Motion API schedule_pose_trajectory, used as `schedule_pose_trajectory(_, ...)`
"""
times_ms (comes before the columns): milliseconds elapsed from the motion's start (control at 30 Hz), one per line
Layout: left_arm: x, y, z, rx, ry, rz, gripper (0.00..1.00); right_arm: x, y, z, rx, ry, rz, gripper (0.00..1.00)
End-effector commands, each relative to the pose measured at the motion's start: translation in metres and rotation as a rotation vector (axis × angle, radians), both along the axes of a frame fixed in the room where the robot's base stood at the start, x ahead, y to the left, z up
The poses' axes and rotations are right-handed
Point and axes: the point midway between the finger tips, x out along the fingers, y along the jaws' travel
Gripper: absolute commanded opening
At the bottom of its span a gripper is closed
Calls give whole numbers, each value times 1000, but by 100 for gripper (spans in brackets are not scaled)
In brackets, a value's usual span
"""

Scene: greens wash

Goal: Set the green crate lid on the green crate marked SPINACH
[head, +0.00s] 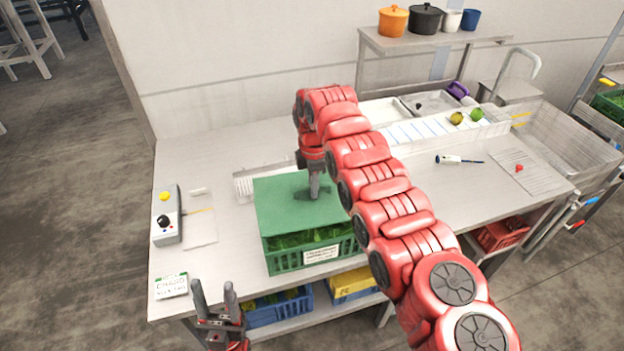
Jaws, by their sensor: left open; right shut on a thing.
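The green crate (284,258) stands on the steel table. Greens show through its side slots, and a white label (321,254) is on its front; I cannot read the word on it. My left gripper (215,297) is open and empty, low at the table's front edge, left of the crate.
A grey control box (167,219) and a small sign (171,286) are at the table's left. A white rack (262,182) stands behind the crate. A thermometer-like tool (459,160) lies to the right.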

Motion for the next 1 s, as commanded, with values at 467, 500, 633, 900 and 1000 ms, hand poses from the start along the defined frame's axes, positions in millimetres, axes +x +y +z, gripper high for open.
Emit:
schedule_pose_trajectory(467, 0, 0, -2, 0, 0, 0, 50, 0, 2, -1, 0, -2, 31, 0)
schedule_pose_trajectory(500, 0, 0, -4, 0, 0, 0, 50, 0, 2, -1, -1, -2, 31, 0)
schedule_pose_trajectory(633, 0, 0, -12, 0, 0, 0, 50, 1, 1, -3, -2, -4, 31, 0)
schedule_pose_trajectory(900, 0, 0, -30, 0, 0, 0, 50, 1, 1, -29, -1, -3, 30, 0)
schedule_pose_trajectory(1000, 0, 0, -37, 0, 0, 0, 50, 0, 1, -40, -1, -2, 31, 0)
